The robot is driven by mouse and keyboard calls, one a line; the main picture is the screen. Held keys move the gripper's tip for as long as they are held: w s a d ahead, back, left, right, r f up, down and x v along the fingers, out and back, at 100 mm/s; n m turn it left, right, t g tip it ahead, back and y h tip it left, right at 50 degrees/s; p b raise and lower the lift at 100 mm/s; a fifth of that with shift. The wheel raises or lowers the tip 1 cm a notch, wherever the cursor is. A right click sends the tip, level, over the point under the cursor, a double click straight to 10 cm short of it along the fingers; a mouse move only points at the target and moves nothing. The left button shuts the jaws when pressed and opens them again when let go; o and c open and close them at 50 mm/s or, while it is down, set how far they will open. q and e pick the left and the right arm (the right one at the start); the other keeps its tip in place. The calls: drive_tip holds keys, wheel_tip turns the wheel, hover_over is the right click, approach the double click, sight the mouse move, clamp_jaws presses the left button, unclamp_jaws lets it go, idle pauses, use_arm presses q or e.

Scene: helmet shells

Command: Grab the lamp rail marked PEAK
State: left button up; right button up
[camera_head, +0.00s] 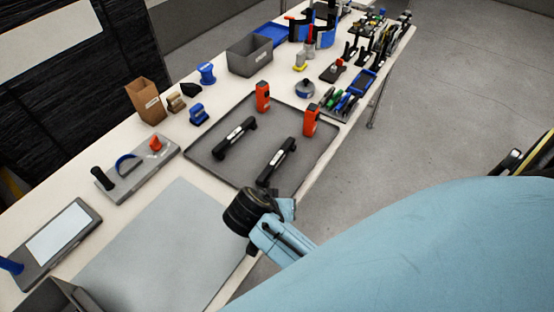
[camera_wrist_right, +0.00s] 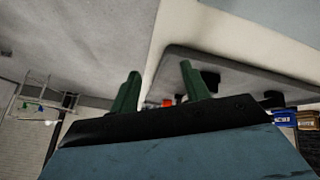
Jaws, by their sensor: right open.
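Two black lamp rails with white labels lie on a dark grey tray (camera_head: 200,165) in the head view. One rail (camera_head: 234,139) is at the left and the other rail (camera_head: 276,162) is nearer the right edge. The labels are too small to read, so I cannot tell which is marked PEAK. My right arm comes in from the lower right, its dark wrist part just in front of the tray. In the right wrist view my right gripper (camera_wrist_right: 157,72) has its green fingers apart with nothing between them. My left gripper is not in view.
Two orange-red parts (camera_head: 262,97) (camera_head: 311,120) stand on the tray. A flat grey mat (camera_head: 150,250) lies in front of it. A fixture board (camera_head: 137,172), a cardboard box (camera_head: 145,100) and a grey bin (camera_head: 249,56) are at the left and back. Tools crowd the far end.

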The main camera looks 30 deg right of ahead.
drive_tip(key=w+a+r+m+t+h, duration=0.25)
drive_tip(key=w+r+m+h, duration=0.25)
drive_tip(key=w, duration=0.4)
approach(276, 158)
drive_tip(key=shift+w+d+f+m+g, duration=0.15)
drive_tip(key=shift+w+d+g, duration=0.1)
drive_tip(key=shift+d, duration=0.3)
drive_tip(key=shift+w+d+f+m+g, duration=0.15)
drive_tip(key=shift+w+d, duration=0.1)
drive_tip(key=shift+d, duration=0.3)
drive_tip(key=x, duration=0.5)
drive_tip(key=shift+w+d+f, duration=0.15)
drive_tip(key=shift+f, duration=0.15)
clamp_jaws()
